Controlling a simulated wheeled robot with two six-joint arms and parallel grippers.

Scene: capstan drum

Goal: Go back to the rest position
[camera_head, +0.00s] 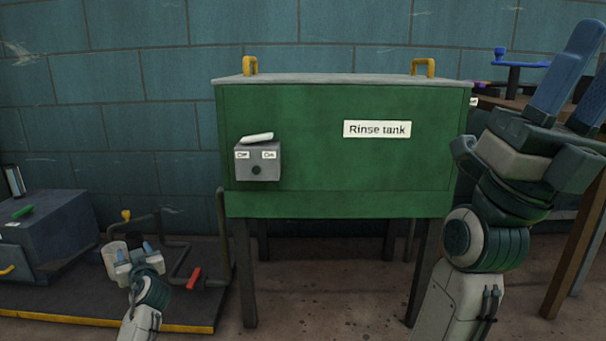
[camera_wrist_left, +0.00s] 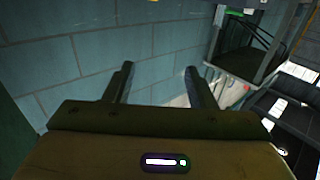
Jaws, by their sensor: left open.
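My left gripper (camera_head: 134,251) is low at the left in the head view, in front of the pipework. Its two blue-tipped fingers are apart. In the left wrist view the two dark fingers of my left gripper (camera_wrist_left: 157,72) stand wide apart, with only the tiled wall behind the gap. My right arm stands large at the right in the head view. My right gripper (camera_head: 575,88) points up there, its blue fingers close to the picture's edge and seen at a slant. Nothing shows held in it.
A green rinse tank (camera_head: 310,145) on legs stands in the middle, with a grey switch box (camera_head: 257,163) on its front. At the left are a dark cabinet (camera_head: 50,235), a low yellow-edged platform (camera_head: 60,301) and pipes with a red handle (camera_head: 194,278). A brown table (camera_head: 575,235) stands at the right.

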